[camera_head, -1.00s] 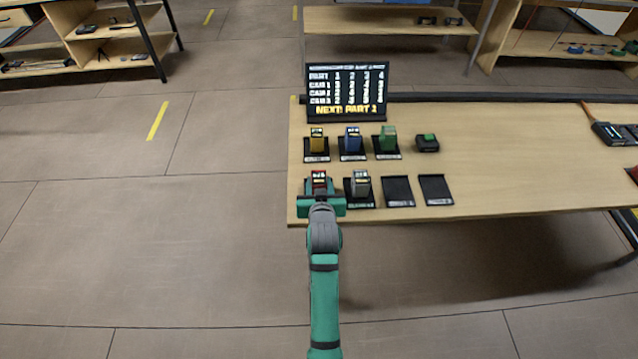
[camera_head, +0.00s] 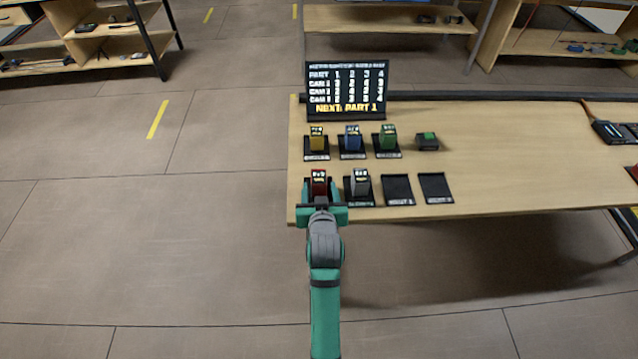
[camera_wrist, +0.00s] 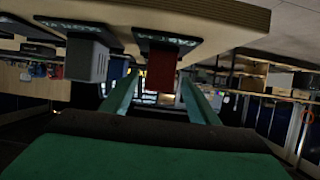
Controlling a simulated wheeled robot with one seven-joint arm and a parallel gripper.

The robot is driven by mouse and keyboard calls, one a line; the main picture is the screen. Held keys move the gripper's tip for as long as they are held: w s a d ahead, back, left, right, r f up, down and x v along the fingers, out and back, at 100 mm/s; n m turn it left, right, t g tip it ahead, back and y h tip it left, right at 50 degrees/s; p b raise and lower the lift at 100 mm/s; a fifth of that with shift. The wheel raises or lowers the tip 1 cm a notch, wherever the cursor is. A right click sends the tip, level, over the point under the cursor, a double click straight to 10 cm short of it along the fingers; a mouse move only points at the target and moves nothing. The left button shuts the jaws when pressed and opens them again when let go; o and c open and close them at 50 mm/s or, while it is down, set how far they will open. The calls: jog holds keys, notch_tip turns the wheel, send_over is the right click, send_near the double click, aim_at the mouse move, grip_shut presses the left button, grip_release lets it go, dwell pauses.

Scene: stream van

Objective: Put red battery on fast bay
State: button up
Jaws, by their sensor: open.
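The red battery (camera_head: 319,182) stands upright on a dark pad at the table's front left corner. In the wrist view, which looks inverted, the red battery (camera_wrist: 161,68) touches a pad with a white label (camera_wrist: 167,39); the label seems to read "FAST" but is hard to make out. My gripper (camera_head: 321,198) is at the table's front edge, just in front of the battery, fingers spread. In the wrist view my gripper (camera_wrist: 160,80) has a finger either side of the battery's line, with gaps, not gripping it. My gripper hides part of the pad in the head view.
A grey battery (camera_head: 360,184) stands on the pad just right. Two empty pads (camera_head: 398,190) (camera_head: 435,188) lie further right. Yellow (camera_head: 317,142), blue (camera_head: 352,141) and green (camera_head: 388,138) batteries stand behind. A screen (camera_head: 347,90) stands at the back. The table's middle right is clear.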

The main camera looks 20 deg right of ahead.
jog(key=v, duration=0.7)
jog(key=s+a+f+n+t+y, duration=0.1)
jog(key=s+a+f, duration=0.35)
jog(key=s, duration=0.35)
jog(key=s+a+f+y, duration=0.1)
jog(key=s+a+f, duration=0.2)
jog(key=s+a, duration=0.45)
jog(key=s+a+r+n+y, duration=0.1)
jog(key=s+a+r, duration=0.1)
jog(key=s, duration=0.7)
jog(key=s+a+r+n+t, duration=0.1)
jog(key=s+a+r, duration=0.1)
jog(key=s, duration=0.8)
jog(key=shift+s+a+r+y, duration=0.25)
jog(key=shift+a+r+y, duration=0.1)
jog(key=shift+r+y, duration=0.05)
